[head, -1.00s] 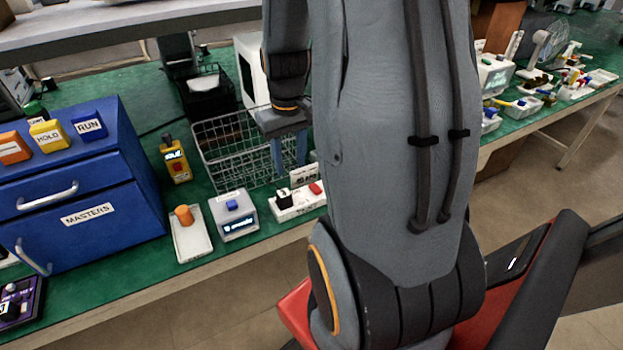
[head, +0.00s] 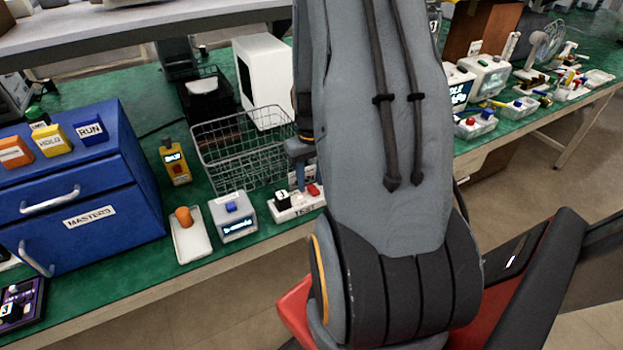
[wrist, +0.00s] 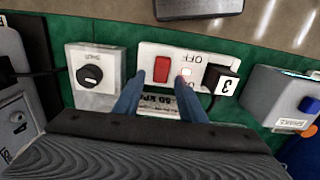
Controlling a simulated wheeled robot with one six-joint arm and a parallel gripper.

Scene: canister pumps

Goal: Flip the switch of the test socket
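The test socket is a white strip (head: 297,209) at the bench's front edge, with a red rocker switch (head: 313,190) on its right and a black plug (head: 283,199) on its left. In the wrist view the red switch (wrist: 161,69) sits beside OFF and ON lettering, and the plug (wrist: 222,80) bears a 3. My gripper (wrist: 158,88) is open and empty, its two blue fingers spread on either side of the switch's line. In the head view my gripper (head: 301,178) is just above the strip, partly hidden by my arm; contact cannot be told.
A box with a black knob (wrist: 90,76) stands left of the socket in the wrist view. A grey box with a blue button (head: 232,222) stands on the other side. A wire basket (head: 240,150) is behind. A printed card (wrist: 160,103) lies between my fingers.

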